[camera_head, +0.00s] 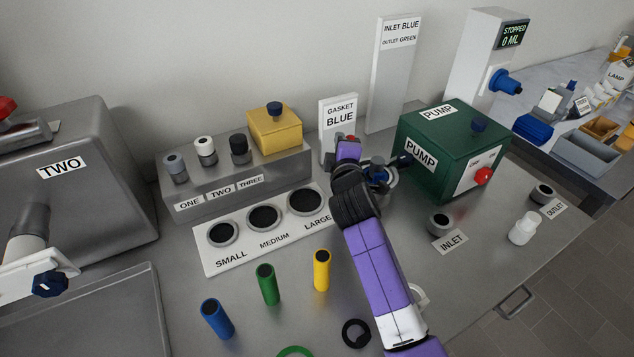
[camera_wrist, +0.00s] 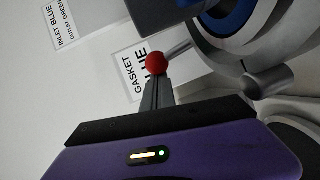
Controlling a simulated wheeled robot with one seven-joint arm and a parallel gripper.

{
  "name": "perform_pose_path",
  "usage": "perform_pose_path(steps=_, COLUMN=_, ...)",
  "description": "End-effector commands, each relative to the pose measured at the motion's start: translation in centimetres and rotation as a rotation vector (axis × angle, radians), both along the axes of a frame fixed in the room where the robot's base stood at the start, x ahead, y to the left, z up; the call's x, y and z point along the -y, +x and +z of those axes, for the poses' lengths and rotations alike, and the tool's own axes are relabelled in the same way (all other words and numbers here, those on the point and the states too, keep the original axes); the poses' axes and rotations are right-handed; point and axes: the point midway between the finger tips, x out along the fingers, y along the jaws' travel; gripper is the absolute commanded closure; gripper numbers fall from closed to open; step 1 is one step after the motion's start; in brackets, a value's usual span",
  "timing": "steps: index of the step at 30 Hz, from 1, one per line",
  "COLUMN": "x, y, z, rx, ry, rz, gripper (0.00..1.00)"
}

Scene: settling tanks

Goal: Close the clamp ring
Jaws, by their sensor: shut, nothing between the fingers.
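The clamp ring is a grey metal ring on the left side of the green pump (camera_head: 440,170); in the camera_head view my arm partly hides it. In the camera_wrist view the clamp ring (camera_wrist: 268,68) fills the upper right, with a blue gasket (camera_wrist: 228,22) inside. A thin rod runs left from it to a red ball knob (camera_wrist: 157,63). My gripper (camera_wrist: 156,84) is shut and empty, its fingertips just below the red knob in the picture; whether they touch it I cannot tell. My gripper (camera_head: 350,142) shows small in the camera_head view.
A "GASKET BLUE" sign (camera_head: 339,120) stands behind my gripper. A gasket board (camera_head: 262,237) with three round places lies to the left. Blue, green and yellow cylinders stand in front.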

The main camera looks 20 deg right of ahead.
Motion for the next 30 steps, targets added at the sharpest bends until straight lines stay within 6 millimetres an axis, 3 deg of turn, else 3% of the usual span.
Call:
perform_pose_path(steps=13, x=-0.3, y=-0.6, z=0.0, rx=-0.001, ry=-0.001, rz=0.0, gripper=1.0)
perform_pose_path(steps=24, x=-2.3, y=-5.7, z=0.7, rx=-0.001, ry=0.0, rz=0.001, gripper=1.0)
perform_pose_path(steps=30, x=-2.8, y=-7.1, z=1.0, rx=-0.001, ry=0.0, rz=0.0, gripper=1.0)
